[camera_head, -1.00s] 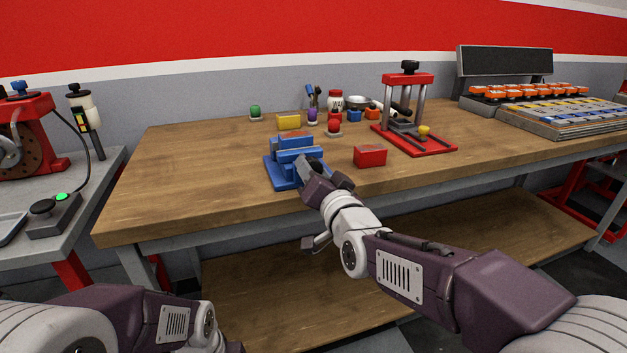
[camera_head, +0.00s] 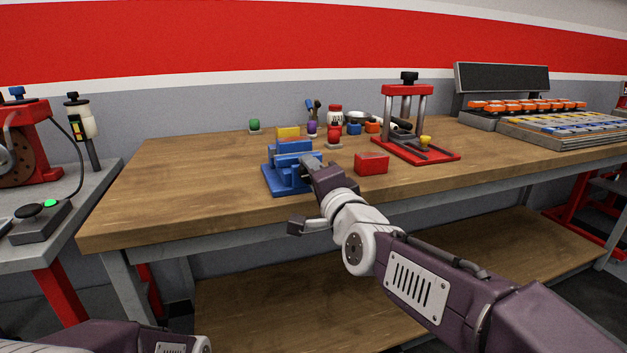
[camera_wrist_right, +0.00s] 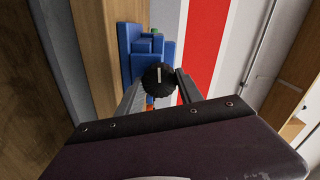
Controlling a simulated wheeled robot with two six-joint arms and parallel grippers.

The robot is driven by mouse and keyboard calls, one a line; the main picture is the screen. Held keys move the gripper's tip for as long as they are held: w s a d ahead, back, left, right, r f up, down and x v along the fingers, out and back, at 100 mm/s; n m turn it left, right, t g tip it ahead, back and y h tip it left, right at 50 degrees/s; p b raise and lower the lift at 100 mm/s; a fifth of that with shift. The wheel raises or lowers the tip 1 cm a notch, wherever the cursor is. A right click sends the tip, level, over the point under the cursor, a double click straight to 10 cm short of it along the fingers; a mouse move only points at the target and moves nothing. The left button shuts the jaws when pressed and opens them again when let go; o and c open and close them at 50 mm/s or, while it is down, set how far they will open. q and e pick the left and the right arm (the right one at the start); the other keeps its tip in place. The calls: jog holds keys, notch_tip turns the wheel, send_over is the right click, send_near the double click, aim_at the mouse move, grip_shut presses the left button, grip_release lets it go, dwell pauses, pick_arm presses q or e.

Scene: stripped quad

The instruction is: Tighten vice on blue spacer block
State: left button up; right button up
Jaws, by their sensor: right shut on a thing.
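The blue vice (camera_head: 283,178) stands near the front edge of the wooden bench, left of a red block. In the right wrist view, its blue body (camera_wrist_right: 133,40) lies beyond a round black knob (camera_wrist_right: 158,80) with a white mark. My right gripper (camera_head: 307,162) is at the vice's right front side. In the right wrist view, its fingers (camera_wrist_right: 157,90) are on either side of the knob and shut on it. Blue parts stand close together in the vice, and I cannot tell the spacer block from the jaws. My left gripper is out of view.
A red block (camera_head: 371,163) sits right of my right gripper. A red press (camera_head: 415,150) stands farther right. A yellow block (camera_head: 288,133) and several small coloured items lie behind the vice. The bench's left part (camera_head: 190,180) is clear.

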dwell(0.5)
jog(key=o, duration=1.4)
jog(key=p+v, duration=0.9)
jog(key=p, duration=0.1)
jog(key=shift+p, duration=0.3)
